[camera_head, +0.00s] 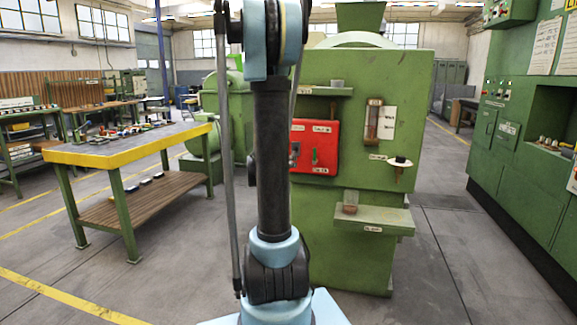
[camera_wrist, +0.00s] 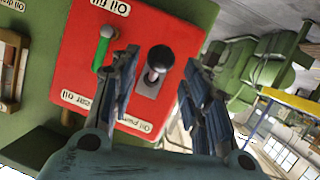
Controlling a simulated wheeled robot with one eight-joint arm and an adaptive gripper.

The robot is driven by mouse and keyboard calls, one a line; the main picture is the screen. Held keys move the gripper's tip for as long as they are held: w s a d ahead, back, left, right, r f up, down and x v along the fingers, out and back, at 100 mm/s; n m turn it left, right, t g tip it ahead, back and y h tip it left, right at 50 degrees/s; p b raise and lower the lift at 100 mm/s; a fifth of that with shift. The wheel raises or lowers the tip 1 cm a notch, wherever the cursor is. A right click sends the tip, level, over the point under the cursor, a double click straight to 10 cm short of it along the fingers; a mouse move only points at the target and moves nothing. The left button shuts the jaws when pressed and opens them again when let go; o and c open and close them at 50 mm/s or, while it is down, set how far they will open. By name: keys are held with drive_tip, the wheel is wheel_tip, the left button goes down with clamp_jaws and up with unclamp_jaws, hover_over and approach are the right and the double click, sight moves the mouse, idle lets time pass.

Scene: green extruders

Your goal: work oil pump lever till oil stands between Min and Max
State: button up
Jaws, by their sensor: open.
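The red panel (camera_head: 322,140) is on the front of the green machine (camera_head: 390,75), partly hidden by my arm in the head view. In the wrist view the red panel (camera_wrist: 75,65) appears turned over. A dark round-knobbed lever (camera_wrist: 158,62), on a grey plate near an "Oil Pump" label, shows between my open gripper's fingers (camera_wrist: 161,68). I cannot tell whether the fingers touch it. A green handle (camera_wrist: 104,45) is left of the fingers. The brownish sight glass (camera_head: 373,118) stands beside a white Max/Min plate (camera_head: 388,122); its oil level is too small to tell.
A yellow-edged workbench (camera_head: 130,150) with small parts stands at left. A green control cabinet (camera_head: 510,110) stands at right. A small shelf (camera_head: 385,218) juts from the machine below the sight glass. The floor between workbench and machine is largely clear.

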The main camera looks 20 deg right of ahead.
drive_tip(key=v, duration=0.6)
drive_tip(key=shift+s+a, duration=0.2)
drive_tip(key=shift+a, duration=0.05)
drive_tip(key=shift+c, duration=0.6)
